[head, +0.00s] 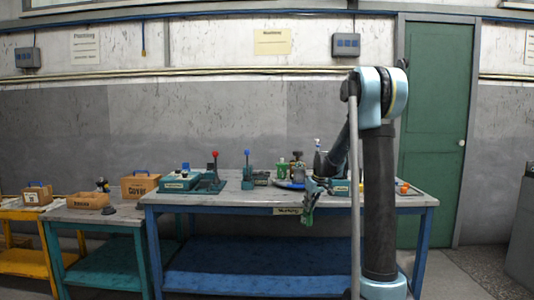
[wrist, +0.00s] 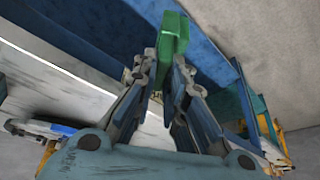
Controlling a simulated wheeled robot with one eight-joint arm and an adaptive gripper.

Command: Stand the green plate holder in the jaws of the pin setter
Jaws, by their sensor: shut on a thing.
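My gripper (head: 313,188) hangs at the front edge of the blue-legged table, right of its middle. In the wrist view my gripper (wrist: 164,72) is shut on the green plate holder (wrist: 173,38), which sticks out beyond the fingertips. In the head view the green plate holder (head: 308,211) points down below the fingers, in front of the table edge. A lever device with a red knob (head: 215,170) and one with a blue knob (head: 247,172) stand on the table; I cannot tell which is the pin setter, and its jaws are too small to make out.
The blue table (head: 225,207) has a lower shelf (head: 240,282). Small bottles and a green item (head: 282,169) stand behind my gripper. A lower table at the left carries wooden boxes (head: 139,185). The table's front strip left of my gripper is mostly clear.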

